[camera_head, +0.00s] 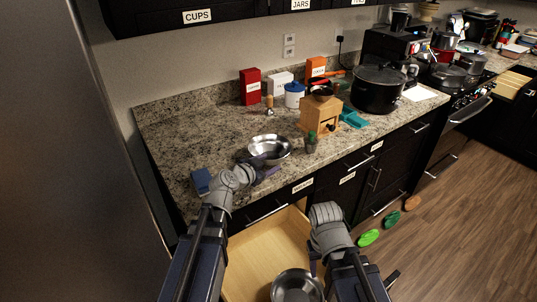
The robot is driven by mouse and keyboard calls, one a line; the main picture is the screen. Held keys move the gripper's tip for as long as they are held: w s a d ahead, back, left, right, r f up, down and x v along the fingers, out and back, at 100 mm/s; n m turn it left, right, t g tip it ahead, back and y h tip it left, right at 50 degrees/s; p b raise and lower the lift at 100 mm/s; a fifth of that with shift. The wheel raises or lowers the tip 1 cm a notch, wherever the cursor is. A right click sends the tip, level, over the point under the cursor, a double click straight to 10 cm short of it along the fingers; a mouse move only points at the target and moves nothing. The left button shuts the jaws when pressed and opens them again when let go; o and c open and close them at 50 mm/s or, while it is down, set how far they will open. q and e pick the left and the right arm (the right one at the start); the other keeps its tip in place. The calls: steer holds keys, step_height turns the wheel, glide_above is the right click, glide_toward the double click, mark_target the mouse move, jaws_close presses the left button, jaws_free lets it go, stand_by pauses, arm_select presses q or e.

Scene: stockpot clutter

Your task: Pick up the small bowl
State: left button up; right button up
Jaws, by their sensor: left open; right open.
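A shiny metal bowl (268,144) stands upright on the granite counter near its front edge. A second metal bowl (296,283) sits in the open wooden drawer below, partly cut off by the picture's bottom edge. I cannot tell for sure which is the small bowl. My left gripper (264,167) is open at the near left side of the counter bowl, with a finger by its rim; contact cannot be told. My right gripper (318,266) is open, low over the drawer beside the second bowl, its fingers partly hidden by my arm.
A blue block (201,181) lies at the counter's front left. A wooden grinder (320,118), a small cactus (311,142), a teal item (353,119) and a black stockpot (378,92) stand to the right. Green lids (369,238) lie on the floor.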

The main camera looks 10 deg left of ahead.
mark_target(283, 157)
arm_select(q)
steer(key=b+x, duration=0.3)
steer(key=x, duration=0.7)
steer(key=shift+d, duration=0.15)
steer(key=shift+c, duration=0.3)
steer(key=shift+s, duration=0.1)
jaws_close()
